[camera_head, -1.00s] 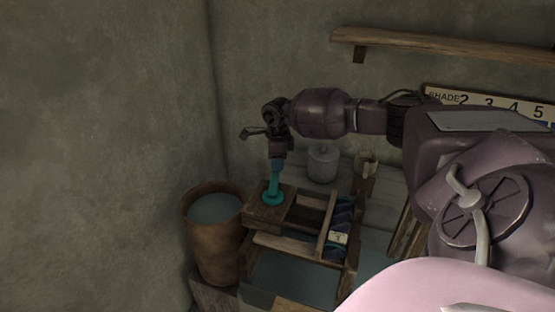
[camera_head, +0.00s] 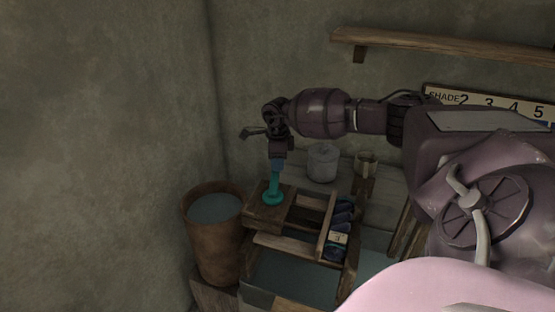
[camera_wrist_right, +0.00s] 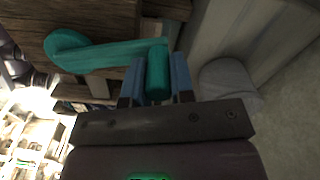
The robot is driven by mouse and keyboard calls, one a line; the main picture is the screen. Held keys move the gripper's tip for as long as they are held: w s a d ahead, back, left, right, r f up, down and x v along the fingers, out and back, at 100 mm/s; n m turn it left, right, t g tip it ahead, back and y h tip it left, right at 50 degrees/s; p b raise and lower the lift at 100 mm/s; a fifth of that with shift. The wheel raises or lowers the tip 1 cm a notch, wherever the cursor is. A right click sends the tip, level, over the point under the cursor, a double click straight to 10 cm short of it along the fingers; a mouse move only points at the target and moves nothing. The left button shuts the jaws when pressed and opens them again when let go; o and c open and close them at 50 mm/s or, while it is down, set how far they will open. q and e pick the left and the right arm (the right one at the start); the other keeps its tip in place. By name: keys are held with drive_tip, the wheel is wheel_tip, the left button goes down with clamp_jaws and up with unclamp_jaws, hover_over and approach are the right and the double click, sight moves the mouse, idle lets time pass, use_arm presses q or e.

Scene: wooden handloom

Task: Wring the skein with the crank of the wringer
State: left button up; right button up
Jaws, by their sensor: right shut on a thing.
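The teal crank (camera_head: 273,197) of the wringer sits on a wooden block (camera_head: 265,216) at the left end of a wooden frame. In the right wrist view the crank arm (camera_wrist_right: 100,56) runs left to a round hub, and its upright handle (camera_wrist_right: 158,72) stands between the blue fingers. My right gripper (camera_head: 277,165) comes from above and is shut on the crank handle; it also shows in the right wrist view (camera_wrist_right: 158,85). My left gripper is not in view.
A brown bucket (camera_head: 212,245) of liquid stands left of the frame. Dark blue bundles with a label (camera_head: 338,239) lie at the frame's right side. A grey jar (camera_head: 322,162) and a small cup (camera_head: 366,164) stand behind. A shelf (camera_head: 450,45) is on the wall.

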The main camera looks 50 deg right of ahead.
drive_tip(key=shift+a+f, duration=0.2)
